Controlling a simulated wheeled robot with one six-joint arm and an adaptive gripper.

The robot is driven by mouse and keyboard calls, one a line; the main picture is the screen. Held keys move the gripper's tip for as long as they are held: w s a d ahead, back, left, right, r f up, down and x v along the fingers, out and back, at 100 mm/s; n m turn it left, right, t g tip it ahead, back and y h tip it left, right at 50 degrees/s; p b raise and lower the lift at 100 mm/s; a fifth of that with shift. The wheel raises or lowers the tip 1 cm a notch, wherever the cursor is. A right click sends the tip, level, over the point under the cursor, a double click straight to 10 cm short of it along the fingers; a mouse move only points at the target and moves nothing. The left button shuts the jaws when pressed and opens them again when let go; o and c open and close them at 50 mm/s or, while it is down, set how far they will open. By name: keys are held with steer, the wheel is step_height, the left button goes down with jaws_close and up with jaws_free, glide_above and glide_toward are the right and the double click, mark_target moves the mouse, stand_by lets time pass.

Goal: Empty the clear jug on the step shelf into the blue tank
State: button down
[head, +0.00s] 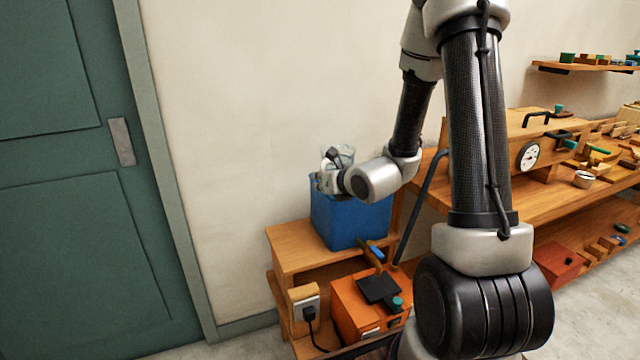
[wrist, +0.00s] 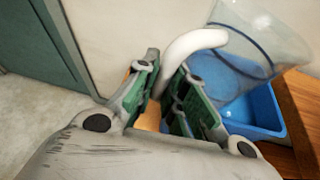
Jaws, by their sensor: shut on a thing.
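The clear jug (head: 343,154) is above the blue tank (head: 350,217) in the head view, partly hidden by my wrist. My gripper (wrist: 166,66) is shut on the jug's white handle (wrist: 196,41). In the wrist view the clear jug body (wrist: 262,38) hangs over the blue tank (wrist: 270,110) and looks tilted. A dark blue band runs around the jug; I cannot tell whether liquid is left inside. The tank is open at the top, and a small pale spot shows inside it. The tank stands on the wooden step shelf (head: 288,240).
An orange box (head: 352,312) with a dark plate sits below the tank, beside a socket with a black plug. A wooden bench (head: 500,210) with a dial and tools stands right. A wall is close behind; a green door (head: 80,200) is left.

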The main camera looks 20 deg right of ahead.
mark_target(325, 161)
steer(key=shift+w+d+r+m+g+y, duration=0.2)
steer(key=shift+r+m+g+y, duration=0.25)
steer(key=shift+r, duration=0.3)
steer(key=shift+w+d+r+m+g+y, duration=0.1)
steer(key=shift+w+r+m+g+y, duration=0.2)
steer(key=shift+r+g, duration=0.35)
steer(key=shift+s+r+m, duration=0.1)
steer(key=shift+r+m, duration=0.25)
steer(key=shift+r, duration=0.45)
steer(key=shift+d+r+g+y, duration=0.1)
steer(key=shift+r+g+y, duration=0.2)
steer(key=shift+r+y, duration=0.1)
steer(key=shift+r, duration=0.35)
steer(key=shift+d+r, duration=0.1)
steer(key=shift+w+d+r+m+g+y, duration=0.35)
steer(key=shift+r+m+g+y, duration=0.1)
steer(key=shift+r, duration=0.5)
steer(key=shift+w+d+r+m+g+y, duration=0.3)
steer(key=shift+r+m+g, duration=0.1)
steer(key=shift+r, duration=0.6)
steer(key=shift+w+d+r+m+g+y, duration=0.35)
steer(key=shift+r+m+y, duration=0.1)
steer(key=shift+r, duration=0.5)
steer(key=shift+r, duration=0.15)
steer(key=shift+w+d+r+m+g+y, duration=0.1)
steer(key=shift+d+r+m+g+y, duration=0.1)
steer(key=shift+r, duration=0.3)
steer(key=shift+w+d+r+m+g+y, duration=0.1)
steer(key=shift+d+r+m+g+y, duration=0.1)
steer(key=shift+r, duration=0.3)
